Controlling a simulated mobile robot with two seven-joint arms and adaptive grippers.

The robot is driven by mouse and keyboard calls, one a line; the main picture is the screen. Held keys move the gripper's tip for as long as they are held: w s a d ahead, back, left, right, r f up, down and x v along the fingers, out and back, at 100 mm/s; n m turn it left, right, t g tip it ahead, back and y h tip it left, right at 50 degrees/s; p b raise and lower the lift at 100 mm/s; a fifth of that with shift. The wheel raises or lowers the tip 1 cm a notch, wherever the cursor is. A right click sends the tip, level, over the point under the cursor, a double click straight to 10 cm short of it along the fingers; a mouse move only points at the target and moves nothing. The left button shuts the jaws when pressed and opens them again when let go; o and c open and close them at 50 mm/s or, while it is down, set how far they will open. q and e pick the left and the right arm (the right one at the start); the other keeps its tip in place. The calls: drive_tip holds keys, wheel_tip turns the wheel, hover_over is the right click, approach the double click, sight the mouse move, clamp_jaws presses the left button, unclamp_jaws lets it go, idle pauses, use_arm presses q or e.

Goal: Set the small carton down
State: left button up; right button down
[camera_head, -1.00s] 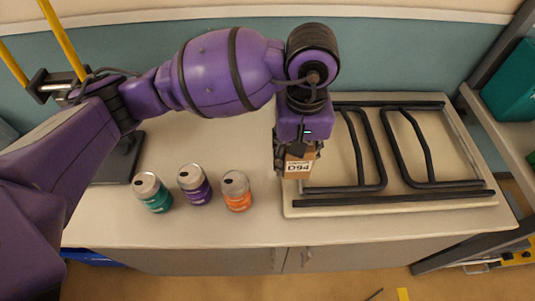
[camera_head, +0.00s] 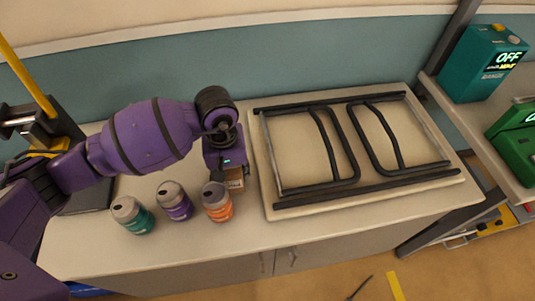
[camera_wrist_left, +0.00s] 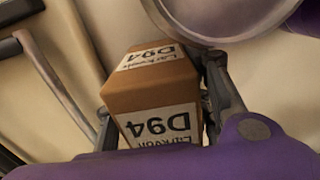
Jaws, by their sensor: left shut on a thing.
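The small carton (camera_head: 234,178) is brown with a white label. In the left wrist view the carton (camera_wrist_left: 150,80) shows labels reading D94, upside down. My left gripper (camera_head: 229,176) is shut on it, with a finger on each side in the wrist view (camera_wrist_left: 165,112). In the head view the carton is just behind and right of the orange can (camera_head: 217,204), at the left edge of the board. I cannot tell whether its bottom touches the counter (camera_head: 240,235). My right gripper is not in view.
A purple can (camera_head: 174,202) and a teal can (camera_head: 132,216) stand left of the orange can. A pale board (camera_head: 375,195) with black bar frames lies to the right. A silver round can end (camera_wrist_left: 222,15) is close to the carton in the wrist view. The counter's front strip is clear.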

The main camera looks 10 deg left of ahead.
use_arm(q)
drive_tip(key=shift+f, duration=0.2)
drive_tip(key=o, duration=1.3)
